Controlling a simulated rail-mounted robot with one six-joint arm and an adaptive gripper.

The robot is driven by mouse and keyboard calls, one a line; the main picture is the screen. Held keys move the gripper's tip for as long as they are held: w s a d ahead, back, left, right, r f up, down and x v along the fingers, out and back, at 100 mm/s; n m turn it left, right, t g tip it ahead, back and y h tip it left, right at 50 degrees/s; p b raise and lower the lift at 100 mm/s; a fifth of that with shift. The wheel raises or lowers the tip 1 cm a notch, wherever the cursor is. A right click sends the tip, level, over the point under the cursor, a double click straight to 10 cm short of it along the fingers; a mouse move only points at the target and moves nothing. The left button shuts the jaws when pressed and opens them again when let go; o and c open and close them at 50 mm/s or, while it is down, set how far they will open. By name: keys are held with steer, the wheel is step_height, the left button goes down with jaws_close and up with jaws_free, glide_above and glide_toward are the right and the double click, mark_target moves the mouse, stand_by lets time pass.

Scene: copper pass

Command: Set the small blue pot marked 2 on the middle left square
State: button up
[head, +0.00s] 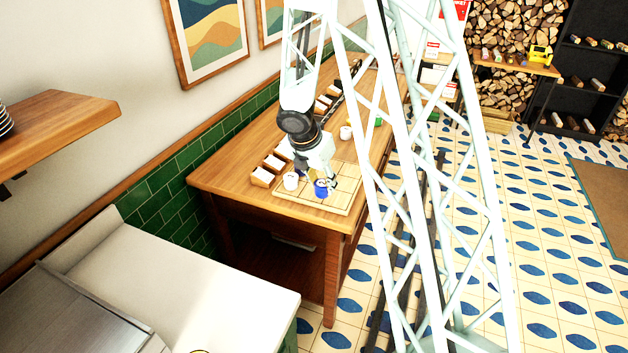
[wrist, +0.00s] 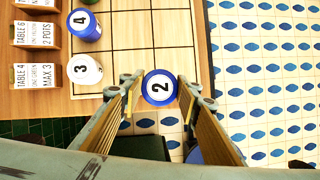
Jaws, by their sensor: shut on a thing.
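The small blue pot marked 2 (wrist: 158,87) is between the two fingers of my gripper (wrist: 158,92), which is shut on it. Its white disc faces up with the number readable. In the head view the blue pot (head: 321,189) shows below my gripper (head: 325,178), over the near part of the gridded wooden board (head: 338,203). I cannot tell whether it touches the board. In the wrist view the board (wrist: 176,28) has dark lines marking squares. The pot seems to overlap a line near the board's edge.
A white pot marked 3 (wrist: 85,69) and a blue pot marked 4 (wrist: 83,24) stand at the left in the wrist view. Card holders (wrist: 36,75) line that side. The board's right column looks clear.

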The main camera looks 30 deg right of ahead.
steer(key=w, duration=0.2)
steer(key=w+p, duration=0.1)
steer(key=w, duration=0.3)
steer(key=shift+w+d+f, duration=0.25)
steer(key=shift+w+f, duration=0.05)
steer(key=shift+f+b, duration=0.45)
steer(key=shift+f, duration=1.3)
steer(key=shift+f, duration=0.2)
steer(key=o, duration=0.9)
steer(key=shift+r, duration=0.2)
